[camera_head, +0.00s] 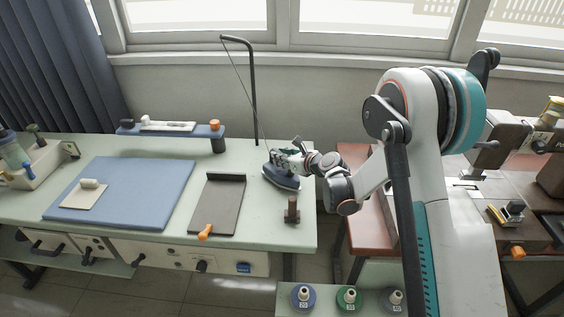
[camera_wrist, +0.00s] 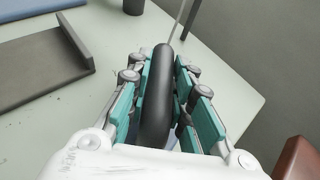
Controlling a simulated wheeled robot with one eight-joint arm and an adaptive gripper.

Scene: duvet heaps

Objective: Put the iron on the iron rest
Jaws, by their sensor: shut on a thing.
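The iron (camera_head: 281,179) is dark blue with a pale sole edge and stands on the pale green table, right of the iron rest. My gripper (camera_head: 283,161) is over the iron and shut on its black handle (camera_wrist: 160,95); the teal finger pads lie on both sides of the handle in the wrist view. Most of the iron's body is hidden under my gripper in the wrist view. The iron rest (camera_head: 214,208) is a dark grey flat plate with a raised back edge and an orange knob at its front. The rest (camera_wrist: 40,65) also shows at upper left in the wrist view, empty.
A black pole (camera_head: 254,95) with a cord stands behind the iron. A blue pad (camera_head: 125,190) lies left of the rest, and a small raised blue shelf (camera_head: 175,131) stands at the back. A small brown post (camera_head: 292,209) stands near the front right edge.

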